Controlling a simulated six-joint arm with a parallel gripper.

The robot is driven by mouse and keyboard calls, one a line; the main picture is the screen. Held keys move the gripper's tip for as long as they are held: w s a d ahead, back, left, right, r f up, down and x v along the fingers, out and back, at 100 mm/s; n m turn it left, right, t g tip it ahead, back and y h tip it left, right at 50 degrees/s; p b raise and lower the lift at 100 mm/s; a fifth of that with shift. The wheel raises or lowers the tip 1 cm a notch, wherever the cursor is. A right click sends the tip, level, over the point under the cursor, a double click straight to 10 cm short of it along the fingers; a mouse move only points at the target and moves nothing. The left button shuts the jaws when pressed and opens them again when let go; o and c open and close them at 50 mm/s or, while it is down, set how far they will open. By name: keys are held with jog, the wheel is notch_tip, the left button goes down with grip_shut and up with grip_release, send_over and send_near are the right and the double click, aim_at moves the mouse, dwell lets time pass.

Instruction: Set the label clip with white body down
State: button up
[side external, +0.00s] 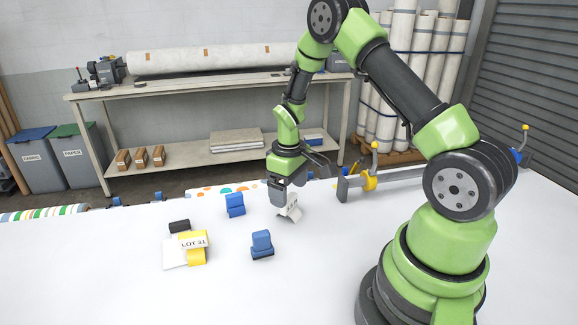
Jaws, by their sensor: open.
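The white-bodied label clip (290,208) is at the white table's far side, tilted, directly below my gripper. My gripper (281,192) points down at it with its jaws open. The fingers partly cover the clip's top, and I cannot tell whether they touch it. The clip's lower edge appears to be at the table surface (330,260).
Two blue clips (235,205) (262,244) stand left of my gripper. A yellow piece with a "LOT 31" label (193,242) lies farther left beside a black roll (179,226). A grey metal bar with yellow clamps (371,181) is to the right. The front table is clear.

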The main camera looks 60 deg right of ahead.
notch_tip(320, 180, up, 7)
notch_tip(320, 180, up, 13)
jog(key=m+t, duration=0.2)
jog(key=t, duration=0.1)
send_over(289, 198)
jog(key=s+a, duration=0.4)
jog(key=a, duration=0.3)
jog(key=s+a+r+m+t+y, duration=0.2)
jog(key=s+a+r+t, duration=0.2)
jog(key=s+a, duration=0.4)
jog(key=s+r, duration=0.1)
jog(key=s, duration=0.2)
jog(key=shift+s+r, duration=0.2)
jog(key=shift+s, duration=0.2)
